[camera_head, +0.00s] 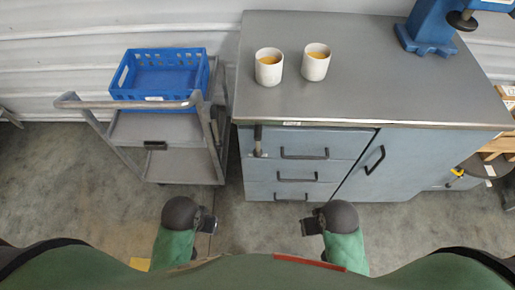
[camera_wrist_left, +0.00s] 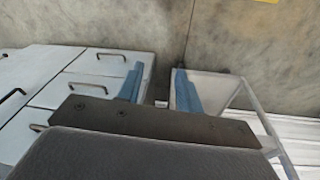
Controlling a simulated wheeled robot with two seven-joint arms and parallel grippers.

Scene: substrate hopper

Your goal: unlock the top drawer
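The top drawer (camera_head: 341,140) is the uppermost of three grey-blue fronts under the bench top, and it looks shut. A dark upright lever with a pale lower end (camera_head: 258,141) hangs at its left side; I take it for the latch. My left gripper (camera_head: 208,222) is in front of the cabinet's left edge, apart from it. In the left wrist view its two blue fingers (camera_wrist_left: 158,88) are spread with nothing between them. My right gripper (camera_head: 308,227) is below the drawers, with nothing visible in it; its finger gap is too small to judge. The gripper body hides much of the top drawer in the left wrist view.
The bench top (camera_head: 380,80) carries two white cups (camera_head: 268,70) (camera_head: 316,65) and a blue press (camera_head: 428,30). A grey cart (camera_head: 185,165) with a blue crate (camera_head: 160,98) stands left of the cabinet. A stool (camera_head: 488,166) stands at right. Floor before the drawers is clear.

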